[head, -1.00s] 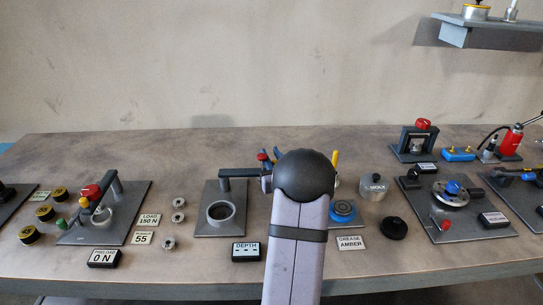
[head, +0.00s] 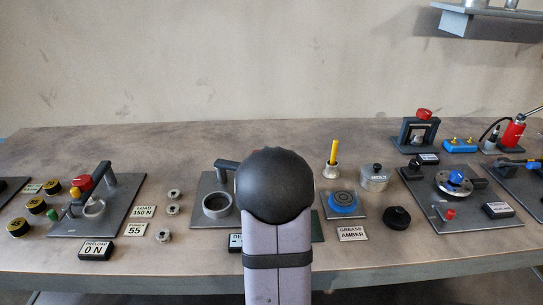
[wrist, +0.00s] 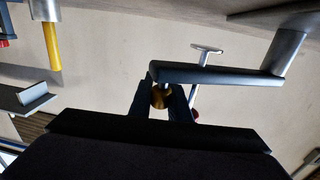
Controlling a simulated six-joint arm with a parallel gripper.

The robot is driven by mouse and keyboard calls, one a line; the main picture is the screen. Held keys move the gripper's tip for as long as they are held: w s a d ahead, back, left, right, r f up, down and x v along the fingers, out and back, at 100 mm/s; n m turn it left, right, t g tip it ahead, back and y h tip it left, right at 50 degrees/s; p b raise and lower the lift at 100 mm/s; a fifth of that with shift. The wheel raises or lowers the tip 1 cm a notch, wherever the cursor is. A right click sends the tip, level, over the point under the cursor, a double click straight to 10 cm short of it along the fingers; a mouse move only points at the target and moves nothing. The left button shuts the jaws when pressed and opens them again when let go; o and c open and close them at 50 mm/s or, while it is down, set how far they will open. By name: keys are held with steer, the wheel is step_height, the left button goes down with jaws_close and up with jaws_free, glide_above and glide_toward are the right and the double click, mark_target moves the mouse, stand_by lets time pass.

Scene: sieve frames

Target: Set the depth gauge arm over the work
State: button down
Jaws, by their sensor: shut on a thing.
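The depth gauge station is a grey plate (head: 203,183) with a pale ring-shaped work (head: 216,205) on it. Its dark gauge arm (head: 228,164) reaches right from a post behind the ring, and its far end is hidden behind my own arm. In the wrist view the gauge arm (wrist: 215,76) runs from a silver post (wrist: 290,52) to a rounded tip. My gripper (wrist: 160,100) is shut on a brass knob (wrist: 160,97) at that tip. A silver T-shaped piece (wrist: 206,50) shows beside the arm. My gripper is hidden in the head view.
The depth display (head: 235,242) is partly covered by my arm. A yellow-handled tool (head: 333,152) stands in a holder to the right, near a blue round pad (head: 343,203) and a silver pot (head: 374,177). At left is the preload station (head: 120,205), with small metal rings (head: 172,209) between.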

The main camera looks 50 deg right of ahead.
steer(key=shift+s+a+r+g, duration=0.15)
steer(key=shift+s+a+g, duration=0.05)
steer(key=shift+a+g, duration=0.15)
steer(key=c, duration=1.7)
jaws_free()
steer(key=shift+o, duration=0.2)
steer(key=shift+s, duration=0.1)
steer(key=b+v, duration=0.2)
steer(key=v, duration=0.5)
steer(key=shift+a+b, duration=0.15)
steer(key=shift+b, duration=0.2)
